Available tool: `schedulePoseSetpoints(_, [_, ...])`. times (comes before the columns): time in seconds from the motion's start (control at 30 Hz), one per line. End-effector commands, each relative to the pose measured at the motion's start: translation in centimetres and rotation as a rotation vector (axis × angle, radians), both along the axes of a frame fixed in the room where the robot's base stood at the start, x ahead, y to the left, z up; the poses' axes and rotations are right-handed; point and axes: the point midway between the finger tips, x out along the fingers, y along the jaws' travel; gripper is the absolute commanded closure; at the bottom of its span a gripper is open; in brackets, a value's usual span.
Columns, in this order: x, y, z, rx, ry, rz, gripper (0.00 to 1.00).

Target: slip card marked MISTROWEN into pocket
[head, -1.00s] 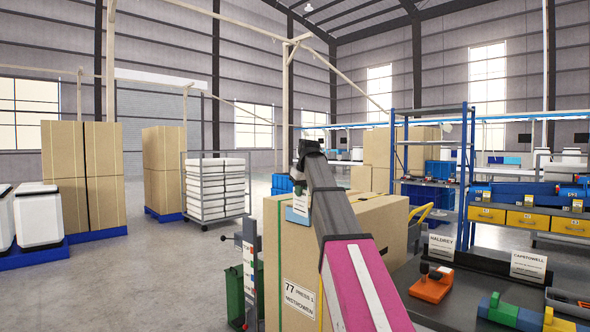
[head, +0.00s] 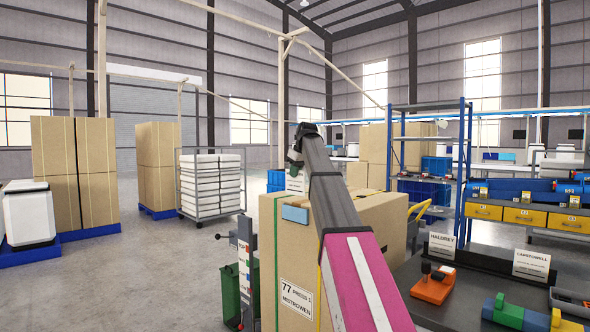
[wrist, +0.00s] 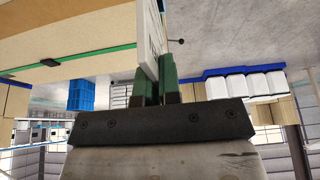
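My gripper (head: 297,158) is above the near top edge of a large brown carton (head: 350,222). In the wrist view its two dark green fingers (wrist: 156,84) are shut on a white card (wrist: 152,42). The card also shows below the gripper in the head view (head: 296,181); its print is too small to read. A light-blue pocket (head: 295,214) sits at the carton's upper edge, below the card and apart from it. A white label on the carton (head: 297,298) reads "77 PRESS 1 MISTROWEN". My arm hides part of the carton.
Cards marked HALDREY (head: 441,246) and CAPSTOWELL (head: 531,264) stand on the dark bench (head: 465,309) at right, near an orange tool (head: 433,285). A post with coloured marks (head: 245,270) and a green bin (head: 230,296) stand left of the carton. Open floor lies further left.

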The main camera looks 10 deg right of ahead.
Motion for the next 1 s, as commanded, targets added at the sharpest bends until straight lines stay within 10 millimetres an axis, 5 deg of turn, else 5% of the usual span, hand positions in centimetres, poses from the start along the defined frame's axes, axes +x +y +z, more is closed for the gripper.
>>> schedulePoseSetpoints(1.0, [-0.1, 0.0, -7.0, 0.000, 0.000, -0.001, 1.00])
